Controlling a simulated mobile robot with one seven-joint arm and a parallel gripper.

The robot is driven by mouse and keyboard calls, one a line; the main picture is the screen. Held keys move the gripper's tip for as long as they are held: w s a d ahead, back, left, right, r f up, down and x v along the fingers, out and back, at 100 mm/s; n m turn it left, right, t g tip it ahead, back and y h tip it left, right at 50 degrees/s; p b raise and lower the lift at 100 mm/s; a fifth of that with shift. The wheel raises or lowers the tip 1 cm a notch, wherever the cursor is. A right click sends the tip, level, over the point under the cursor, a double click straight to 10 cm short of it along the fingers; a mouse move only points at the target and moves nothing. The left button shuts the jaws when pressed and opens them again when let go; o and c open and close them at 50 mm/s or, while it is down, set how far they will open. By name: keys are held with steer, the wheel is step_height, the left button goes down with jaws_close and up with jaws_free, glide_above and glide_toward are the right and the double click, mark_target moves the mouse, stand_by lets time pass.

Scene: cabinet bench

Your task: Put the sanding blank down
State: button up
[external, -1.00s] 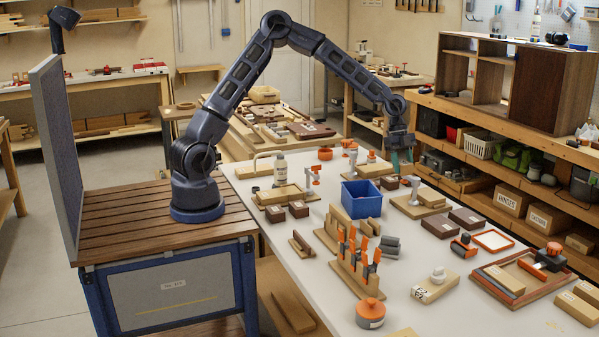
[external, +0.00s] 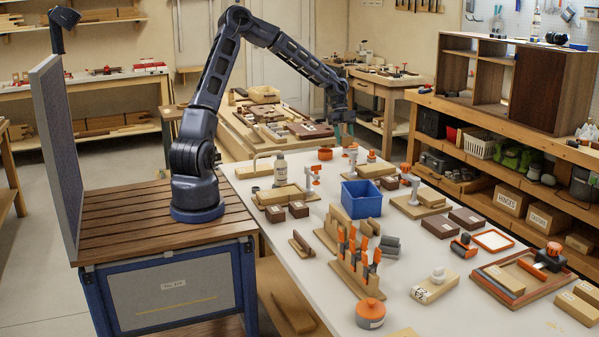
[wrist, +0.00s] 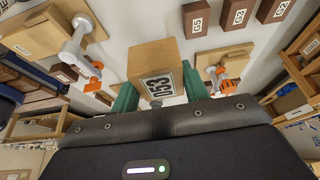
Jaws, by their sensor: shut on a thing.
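My gripper also shows in the external view (external: 342,130), raised above the far end of the white bench (external: 310,265). The block itself cannot be made out there.
A blue bin (external: 361,199) stands mid-bench, with clamps on wooden boards (external: 422,203) near it. A rack of orange-handled tools (external: 355,265) stands nearer the front. Dark labelled blocks (wrist: 238,15) show in the wrist view. Bare bench lies at the front left.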

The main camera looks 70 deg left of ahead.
glide_above(302, 178)
steer(key=a, duration=0.2)
step_height(302, 178, down, 20)
steer(key=shift+w+r, duration=0.15)
steer(key=shift+d, duration=0.1)
stand_by(0.3)
steer(key=o, duration=1)
steer(key=v, duration=1.2)
